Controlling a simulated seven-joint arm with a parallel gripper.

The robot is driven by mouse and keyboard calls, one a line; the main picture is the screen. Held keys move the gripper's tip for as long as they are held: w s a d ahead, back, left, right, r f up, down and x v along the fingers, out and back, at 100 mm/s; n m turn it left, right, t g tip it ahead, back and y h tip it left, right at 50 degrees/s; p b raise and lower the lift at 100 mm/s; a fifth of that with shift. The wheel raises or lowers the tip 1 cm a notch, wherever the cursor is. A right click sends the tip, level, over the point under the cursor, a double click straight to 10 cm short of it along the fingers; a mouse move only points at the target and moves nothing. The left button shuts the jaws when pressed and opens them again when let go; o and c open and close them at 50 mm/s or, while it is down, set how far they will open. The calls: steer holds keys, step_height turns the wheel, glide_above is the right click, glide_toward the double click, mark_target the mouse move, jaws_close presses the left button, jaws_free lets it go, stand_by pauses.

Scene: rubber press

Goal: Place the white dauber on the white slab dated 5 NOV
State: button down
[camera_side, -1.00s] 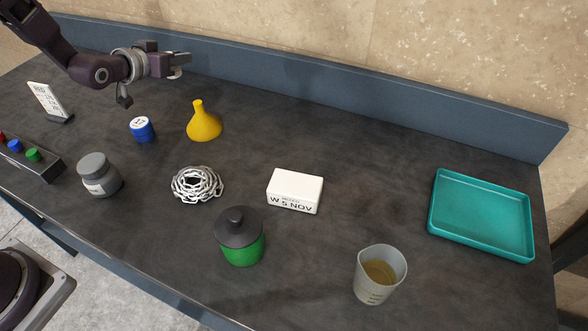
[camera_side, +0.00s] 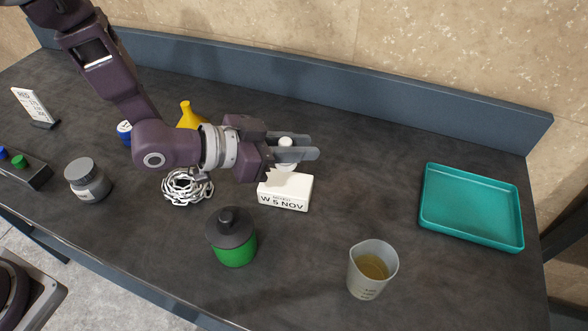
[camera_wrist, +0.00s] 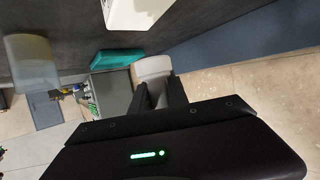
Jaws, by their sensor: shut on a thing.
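The white slab (camera_side: 284,193) lies on the dark bench with "W 5 NOV" on its front face. It also shows at the top edge of the wrist view (camera_wrist: 135,9). My gripper (camera_side: 292,147) is over the slab's back edge in the side view, its fingers pointing right. It is shut on the white dauber (camera_side: 286,142), which shows between the fingers and also in the wrist view (camera_wrist: 153,67). In the wrist view a gap separates dauber and slab. The dauber's lower part is partly hidden by the near finger in the side view.
A green jar with a dark lid (camera_side: 235,240) stands in front of the slab, and a beaker (camera_side: 372,268) stands front right. A teal tray (camera_side: 428,205) lies at the right. A chain pile (camera_side: 186,188) and yellow funnel (camera_side: 188,117) are left. Bench between slab and tray is clear.

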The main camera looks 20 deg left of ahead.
mark_target(299, 178)
step_height(299, 178, down, 5)
steer(key=shift+f, duration=0.1)
steer(key=c, duration=1.3)
jaws_free()
steer(key=shift+f, duration=0.1)
